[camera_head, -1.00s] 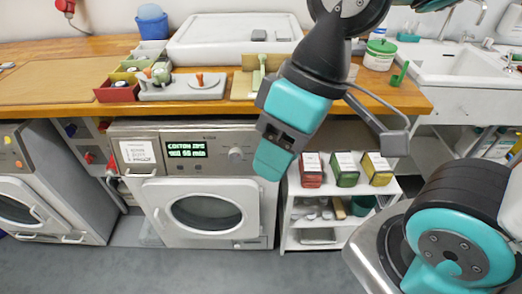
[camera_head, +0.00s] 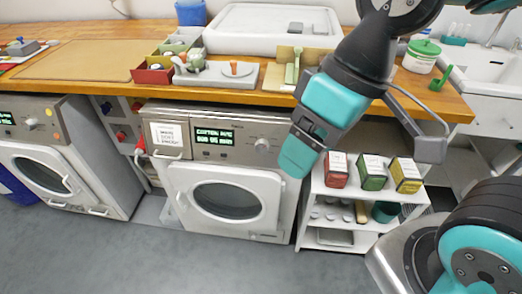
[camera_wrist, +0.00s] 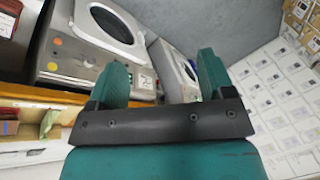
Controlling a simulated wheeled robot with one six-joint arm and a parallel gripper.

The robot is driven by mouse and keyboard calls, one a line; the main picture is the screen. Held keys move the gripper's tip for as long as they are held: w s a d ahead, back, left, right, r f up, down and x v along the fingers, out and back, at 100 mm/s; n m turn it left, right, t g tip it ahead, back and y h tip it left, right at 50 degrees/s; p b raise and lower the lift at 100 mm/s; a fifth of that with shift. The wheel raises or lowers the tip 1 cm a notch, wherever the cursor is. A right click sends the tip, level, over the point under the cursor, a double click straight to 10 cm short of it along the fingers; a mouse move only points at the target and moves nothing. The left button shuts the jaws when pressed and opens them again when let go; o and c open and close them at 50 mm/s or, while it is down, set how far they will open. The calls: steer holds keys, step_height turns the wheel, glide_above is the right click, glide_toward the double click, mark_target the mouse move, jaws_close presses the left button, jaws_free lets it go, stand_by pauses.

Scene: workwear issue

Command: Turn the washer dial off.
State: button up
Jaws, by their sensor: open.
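The middle front-loading machine (camera_head: 225,200) stands under the wooden counter, its round door closed. Its panel has a lit green-text display (camera_head: 214,137) and a round grey dial (camera_head: 262,145) to the right. The dial's pointer is too small to read. My gripper (camera_head: 297,160) hangs right of this dial, apart from it in the picture. In the wrist view, my gripper (camera_wrist: 162,80) shows two separated teal fingers with nothing between them. A second machine (camera_head: 55,180) at the left also has a lit display and a dial (camera_head: 31,123).
A white shelf (camera_head: 310,222) with three coloured boxes stands right of the middle machine. A white notice (camera_head: 167,136) is on that machine's panel. The counter (camera_head: 100,90) overhangs the machines and carries trays. The grey floor (camera_head: 150,260) in front is clear.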

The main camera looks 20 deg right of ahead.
steer(key=w+d+f+m+t+h+b, duration=0.1)
steer(key=w+f+m+t+h+b, duration=0.15)
steer(key=w+f+b, duration=0.5)
steer(key=w+f+m+t+h+b, duration=0.25)
steer(key=w+f+m+b, duration=0.2)
steer(key=f+b, duration=0.6)
steer(key=m+t+h+b, duration=0.3)
steer(key=t+h+b, duration=0.35)
steer(key=b, duration=0.35)
glide_toward(261, 148)
steer(key=shift+y, duration=0.35)
steer(key=b+x, duration=0.2)
steer(key=x, duration=0.7)
steer(key=shift+w+d, duration=0.15)
steer(key=shift+d, duration=0.15)
steer(key=c, duration=0.9)
